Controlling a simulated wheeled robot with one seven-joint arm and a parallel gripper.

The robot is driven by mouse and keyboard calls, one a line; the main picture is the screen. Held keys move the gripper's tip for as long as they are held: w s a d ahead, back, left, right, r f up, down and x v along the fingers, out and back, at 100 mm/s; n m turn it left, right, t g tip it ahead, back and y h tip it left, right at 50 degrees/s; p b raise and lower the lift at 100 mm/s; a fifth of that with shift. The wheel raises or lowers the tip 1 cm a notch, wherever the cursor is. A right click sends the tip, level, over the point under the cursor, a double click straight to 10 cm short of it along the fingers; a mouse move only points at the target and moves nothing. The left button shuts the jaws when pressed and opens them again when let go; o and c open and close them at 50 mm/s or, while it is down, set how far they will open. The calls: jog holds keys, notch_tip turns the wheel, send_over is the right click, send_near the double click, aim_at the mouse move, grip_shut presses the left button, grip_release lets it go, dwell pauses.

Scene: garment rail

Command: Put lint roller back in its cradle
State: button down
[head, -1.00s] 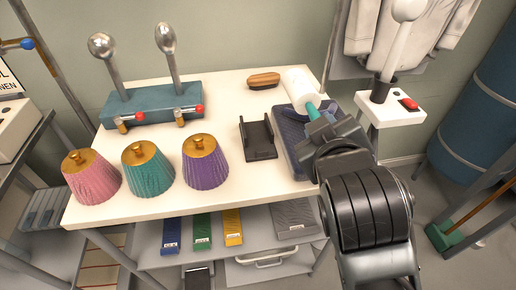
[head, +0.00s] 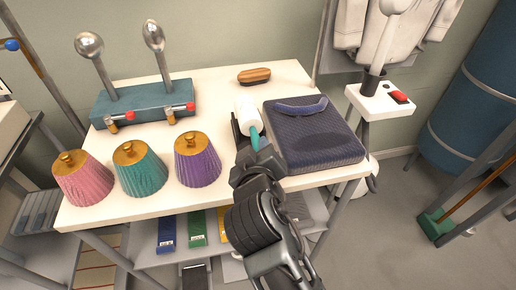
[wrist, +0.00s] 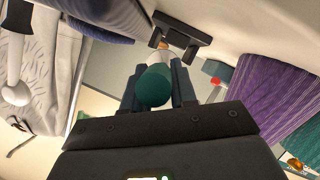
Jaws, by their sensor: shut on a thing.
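The lint roller has a white roll (head: 246,113) and a teal handle (head: 255,139). My gripper (head: 257,160) is shut on the handle, with the white roll pointing away toward the back of the table. In the wrist view the green handle end (wrist: 153,90) sits between the two fingers. The black cradle (head: 236,126) is mostly hidden behind the roller and my gripper in the head view. In the wrist view the cradle (wrist: 182,36) shows just beyond the roller. I cannot tell whether they touch.
A dark blue folded cloth or pad (head: 315,145) lies right of the cradle. Purple (head: 197,160), teal (head: 139,169) and pink (head: 83,179) pleated shades stand to the left. A wooden brush (head: 254,76) lies behind. A blue block with metal posts (head: 143,102) stands back left.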

jog(key=shift+f+b, duration=0.35)
jog(key=shift+f, duration=0.3)
jog(key=c, duration=0.9)
grip_release()
jog(key=shift+r, duration=0.55)
jog(key=shift+s+r+p, duration=0.25)
jog(key=shift+p, duration=0.1)
jog(key=b+v, duration=0.1)
jog(key=v, duration=1)
jog(key=shift+s, duration=0.25)
